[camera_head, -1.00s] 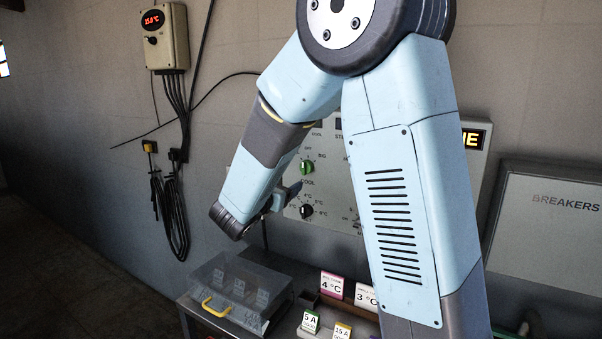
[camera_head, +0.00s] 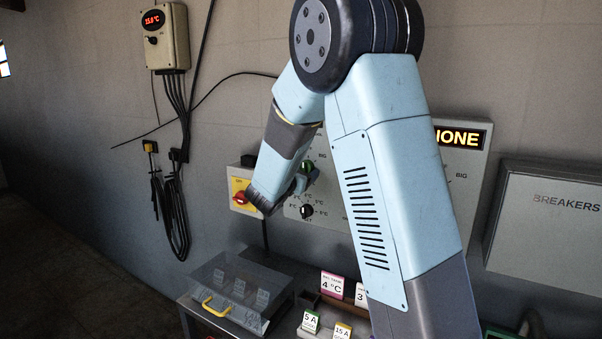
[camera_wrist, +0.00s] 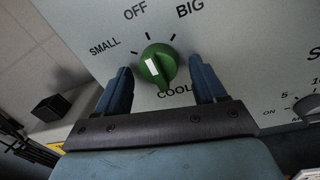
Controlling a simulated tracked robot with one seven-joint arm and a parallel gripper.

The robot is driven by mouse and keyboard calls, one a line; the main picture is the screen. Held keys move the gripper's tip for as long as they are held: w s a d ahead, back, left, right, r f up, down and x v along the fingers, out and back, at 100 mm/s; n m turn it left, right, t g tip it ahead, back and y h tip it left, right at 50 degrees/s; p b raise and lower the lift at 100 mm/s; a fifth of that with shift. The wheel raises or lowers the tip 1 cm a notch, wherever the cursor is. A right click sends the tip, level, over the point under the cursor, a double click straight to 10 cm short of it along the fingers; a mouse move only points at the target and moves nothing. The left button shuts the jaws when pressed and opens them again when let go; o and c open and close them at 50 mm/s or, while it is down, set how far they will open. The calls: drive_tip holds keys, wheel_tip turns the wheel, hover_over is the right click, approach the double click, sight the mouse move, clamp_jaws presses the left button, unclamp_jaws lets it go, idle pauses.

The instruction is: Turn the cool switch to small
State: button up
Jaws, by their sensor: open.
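The cool switch (camera_wrist: 157,65) is a green round knob on a pale panel, above the word COOL. SMALL, OFF and BIG are marked around it from left to right. My gripper (camera_wrist: 160,66) is open, with one blue finger on each side of the knob. A gap shows on both sides, so the fingers do not appear to touch it. In the head view my gripper (camera_head: 303,180) is at the panel, partly covering the knob (camera_head: 308,166).
A black knob (camera_head: 306,211) sits below on the panel. A red switch on a yellow plate (camera_head: 241,196) is just left of my wrist. A clear-lidded box (camera_head: 240,290) and small label cards stand on the bench below. A breaker box (camera_head: 548,225) is at right.

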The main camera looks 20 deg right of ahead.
drive_tip(key=shift+c, duration=0.3)
drive_tip(key=c, duration=0.9)
drive_tip(key=shift+a, duration=0.3)
drive_tip(key=shift+c, duration=0.5)
drive_tip(key=shift+d, duration=0.25)
drive_tip(key=shift+n, duration=0.3)
drive_tip(key=n, duration=0.5)
drive_tip(key=shift+s+d+r, duration=0.1)
drive_tip(key=shift+r, duration=0.05)
drive_tip(key=shift+r+n+g, duration=0.1)
drive_tip(key=shift+n+g, duration=0.2)
drive_tip(key=shift+n, duration=1.6)
